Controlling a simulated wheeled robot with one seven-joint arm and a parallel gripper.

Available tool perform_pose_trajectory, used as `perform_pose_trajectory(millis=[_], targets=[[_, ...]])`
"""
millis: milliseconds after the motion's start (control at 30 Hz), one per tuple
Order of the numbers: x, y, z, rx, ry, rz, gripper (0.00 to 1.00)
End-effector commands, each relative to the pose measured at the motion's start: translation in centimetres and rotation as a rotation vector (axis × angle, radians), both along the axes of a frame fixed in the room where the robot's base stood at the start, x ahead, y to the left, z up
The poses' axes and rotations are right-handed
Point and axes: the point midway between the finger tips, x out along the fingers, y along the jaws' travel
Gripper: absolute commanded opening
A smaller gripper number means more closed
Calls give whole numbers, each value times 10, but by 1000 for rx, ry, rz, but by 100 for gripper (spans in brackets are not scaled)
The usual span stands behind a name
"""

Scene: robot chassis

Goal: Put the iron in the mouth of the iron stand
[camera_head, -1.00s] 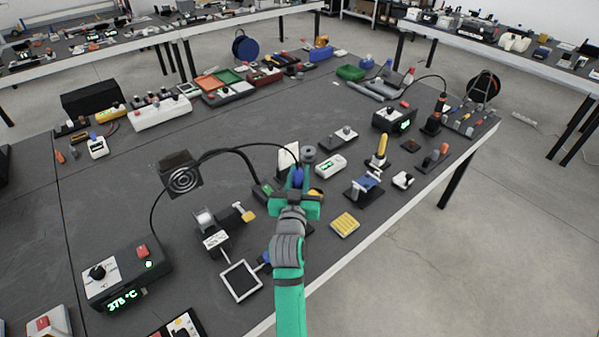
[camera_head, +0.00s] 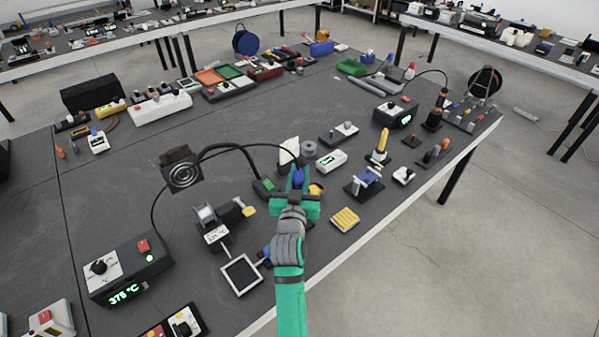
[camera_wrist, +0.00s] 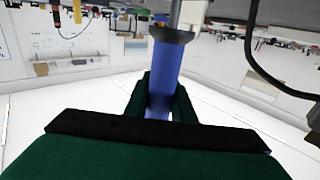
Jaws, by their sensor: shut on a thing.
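My gripper (camera_head: 298,190) is shut on the blue handle of the iron (camera_head: 298,177), above the table's near right part. In the wrist view the blue handle of the iron (camera_wrist: 163,80) stands between the dark green fingers, with a dark collar and a grey shaft beyond it. The iron's tip is not clear. A black cable arches from the left toward the iron. A grey round piece (camera_head: 308,148) shows just behind my gripper; I cannot tell whether it belongs to the iron stand. My gripper hides part of that area.
A station reading 375 °C (camera_head: 125,270) and a round fan (camera_head: 183,174) stand to the left. A yellow pad (camera_head: 345,219) and a blue-topped fixture (camera_head: 366,181) lie to the right. The table's middle left (camera_head: 110,195) is mostly clear.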

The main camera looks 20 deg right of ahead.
Motion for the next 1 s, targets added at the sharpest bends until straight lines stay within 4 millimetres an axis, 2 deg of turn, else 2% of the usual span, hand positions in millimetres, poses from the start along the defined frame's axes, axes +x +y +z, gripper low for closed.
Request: perform_pose_trajectory(millis=[1000], targets=[[1, 3, -22, 0, 0, 4, 0]])
